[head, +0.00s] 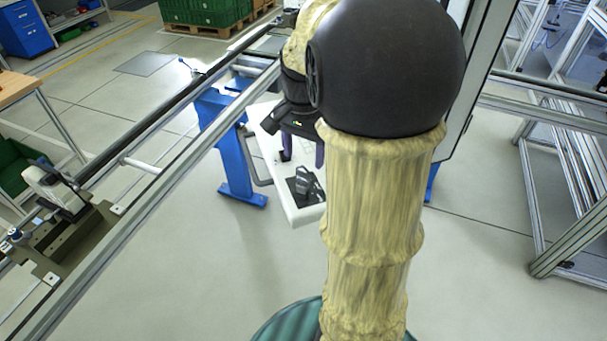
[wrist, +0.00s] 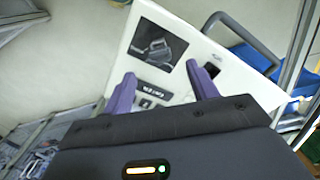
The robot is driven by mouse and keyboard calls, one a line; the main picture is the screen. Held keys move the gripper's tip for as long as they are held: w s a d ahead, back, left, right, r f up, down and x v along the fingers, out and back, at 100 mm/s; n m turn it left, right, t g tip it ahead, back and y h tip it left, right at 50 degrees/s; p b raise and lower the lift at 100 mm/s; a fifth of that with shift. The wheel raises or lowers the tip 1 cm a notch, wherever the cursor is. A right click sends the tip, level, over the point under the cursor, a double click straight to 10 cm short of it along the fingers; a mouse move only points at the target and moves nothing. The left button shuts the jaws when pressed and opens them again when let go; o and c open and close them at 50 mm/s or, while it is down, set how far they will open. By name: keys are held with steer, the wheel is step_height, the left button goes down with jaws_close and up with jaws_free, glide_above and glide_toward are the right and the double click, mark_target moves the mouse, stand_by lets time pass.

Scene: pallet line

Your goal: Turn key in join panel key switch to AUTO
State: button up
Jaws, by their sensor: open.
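The join panel (head: 308,213) is a white slab, seen beyond my arm in the head view and under my gripper in the wrist view (wrist: 203,45). A black square fitting with a grey handle-like part (wrist: 155,48) sits on it, ahead of my fingers. Small dark controls with light markings (wrist: 154,91) show between the fingers, and a dark slot (wrist: 213,69) lies beside the right finger. I cannot make out the key or the AUTO marking. My gripper (wrist: 162,73) is open and empty, its purple fingers spread over the panel; it also shows in the head view (head: 302,160). Contact cannot be told.
A grey tubular handle (wrist: 245,35) runs along the panel's side. A blue stand (head: 235,160) and a long conveyor rail (head: 150,205) are left of the panel. Metal framing (head: 540,200) stands at the right. Clear floor lies in front of the panel.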

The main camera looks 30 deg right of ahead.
mark_target(304, 181)
step_height(304, 181, down, 8)
steer(key=shift+f+p, duration=0.25)
steer(key=shift+p, duration=0.4)
steer(key=shift+c, duration=0.5)
steer(key=c, duration=0.9)
steer(key=m+p, duration=0.1)
steer(key=m, duration=0.3)
steer(key=shift+r+p, duration=0.15)
steer(key=shift+p, duration=0.2)
steer(key=shift+c, duration=0.2)
steer(key=m+p, duration=0.2)
steer(key=m, duration=0.2)
steer(key=shift+s, duration=0.1)
steer(key=shift+m+p, duration=0.7)
steer(key=shift+m, duration=0.3)
